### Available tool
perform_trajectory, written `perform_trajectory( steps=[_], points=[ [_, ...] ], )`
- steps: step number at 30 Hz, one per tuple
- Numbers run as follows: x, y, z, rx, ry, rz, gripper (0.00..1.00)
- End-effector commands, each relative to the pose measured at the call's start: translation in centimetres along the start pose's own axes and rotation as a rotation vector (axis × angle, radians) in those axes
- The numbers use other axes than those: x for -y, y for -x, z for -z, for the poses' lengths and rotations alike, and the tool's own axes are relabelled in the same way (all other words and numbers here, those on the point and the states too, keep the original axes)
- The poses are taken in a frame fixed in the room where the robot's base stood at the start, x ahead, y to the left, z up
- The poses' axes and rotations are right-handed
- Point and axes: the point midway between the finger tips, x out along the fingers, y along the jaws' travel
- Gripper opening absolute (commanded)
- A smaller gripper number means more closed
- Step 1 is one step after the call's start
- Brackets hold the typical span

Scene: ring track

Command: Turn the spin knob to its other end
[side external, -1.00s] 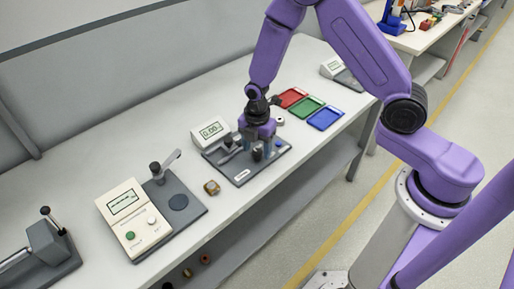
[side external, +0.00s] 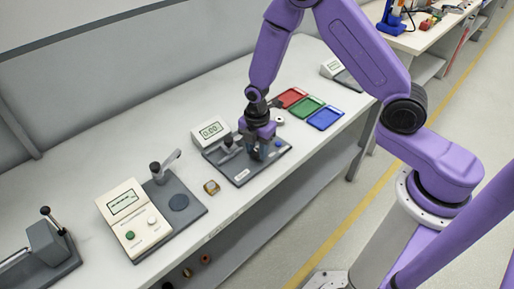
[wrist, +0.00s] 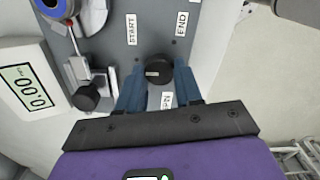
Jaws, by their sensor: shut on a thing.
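The spin knob (wrist: 159,70) is a round black knob with a small light tag on its face, on the grey fixture plate (wrist: 128,50). My gripper (wrist: 160,78) has its two blue fingers on either side of the knob and is shut on it. A label ending in "PIN" (wrist: 167,102) is partly hidden beside the fingers. Labels START (wrist: 131,29) and END (wrist: 181,23) stand on the plate beyond the knob. In the side external view my gripper (side external: 262,152) is low over the plate, and the knob is largely hidden by the fingers.
A black-knobbed metal lever (wrist: 86,97) stands close left of my gripper. A meter (side external: 210,132) reading 0.00 is beside the plate. A blue round part (wrist: 52,6) lies at its far corner.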

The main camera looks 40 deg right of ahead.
Motion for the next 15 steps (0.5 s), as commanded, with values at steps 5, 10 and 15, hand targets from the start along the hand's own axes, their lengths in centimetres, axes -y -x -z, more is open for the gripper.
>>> perform_trajectory(
  steps=[5,10,15],
  points=[
    [-0.03,0.04,0.02,0.000,-0.105,0.000,0.04],
    [-0.04,0.04,0.02,0.000,-0.252,0.000,0.04],
    [-0.05,0.05,0.01,0.000,-0.414,0.000,0.04]
  ],
)
